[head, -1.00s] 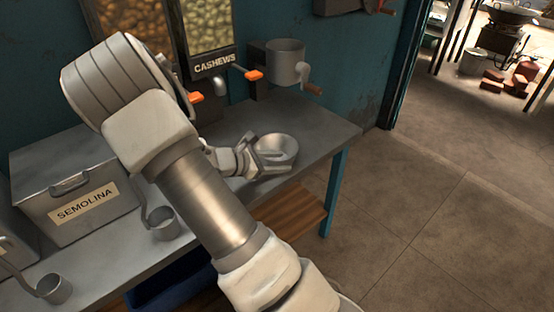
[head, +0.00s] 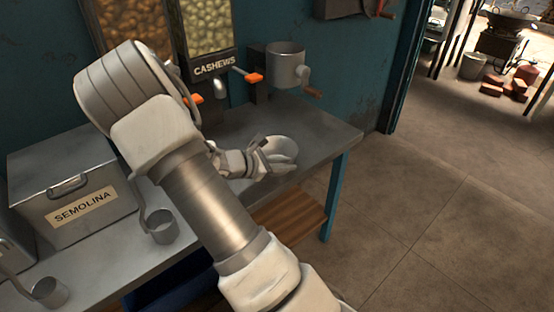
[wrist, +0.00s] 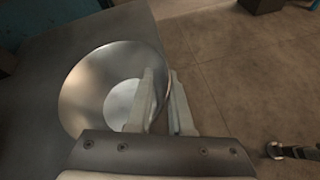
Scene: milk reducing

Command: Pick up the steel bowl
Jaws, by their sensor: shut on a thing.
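The steel bowl (head: 281,148) is near the right end of the grey metal table, partly hidden by my gripper in the head view. In the wrist view the bowl (wrist: 88,82) shows its shiny inside and pale round bottom. My gripper (head: 266,158) is at the bowl's near side. In the wrist view my gripper (wrist: 165,100) has one finger inside the bowl and the other outside, shut on its wall. The bowl looks upright or slightly tilted; I cannot tell whether it is clear of the table.
A lidded semolina box (head: 75,200) and metal scoops (head: 160,226) are on the table (head: 330,130) at left. A cashew dispenser (head: 208,40) and a hand-cranked grinder (head: 287,68) are on the wall behind. Open floor (head: 420,200) lies right of the table.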

